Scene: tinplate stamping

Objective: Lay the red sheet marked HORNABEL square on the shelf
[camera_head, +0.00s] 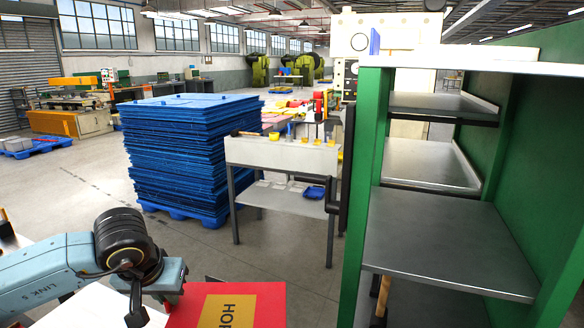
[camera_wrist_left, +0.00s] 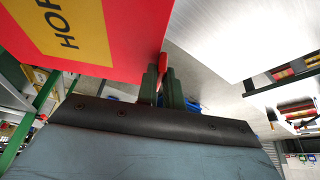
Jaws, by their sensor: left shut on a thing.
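The red sheet (camera_head: 265,307) with a yellow label reading "HOR" is at the bottom of the head view; the rest of the lettering is cut off. My left gripper (camera_head: 176,292) is shut on the sheet's edge at its left side. In the left wrist view the sheet (camera_wrist_left: 128,35) fills the upper left, with its edge between the fingers (camera_wrist_left: 163,85). The shelf unit (camera_head: 370,190), green with several grey metal boards, stands to the right. Its broad middle board (camera_head: 455,245) is bare. The sheet is left of the unit and apart from it. My right gripper is out of view.
A tall stack of blue sheets (camera_head: 185,150) stands on a blue pallet at left centre. A narrow workbench (camera_head: 280,155) with small tools is beside the shelf's green upright. A white surface (camera_head: 90,305) lies under my left arm. Open floor shows between them.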

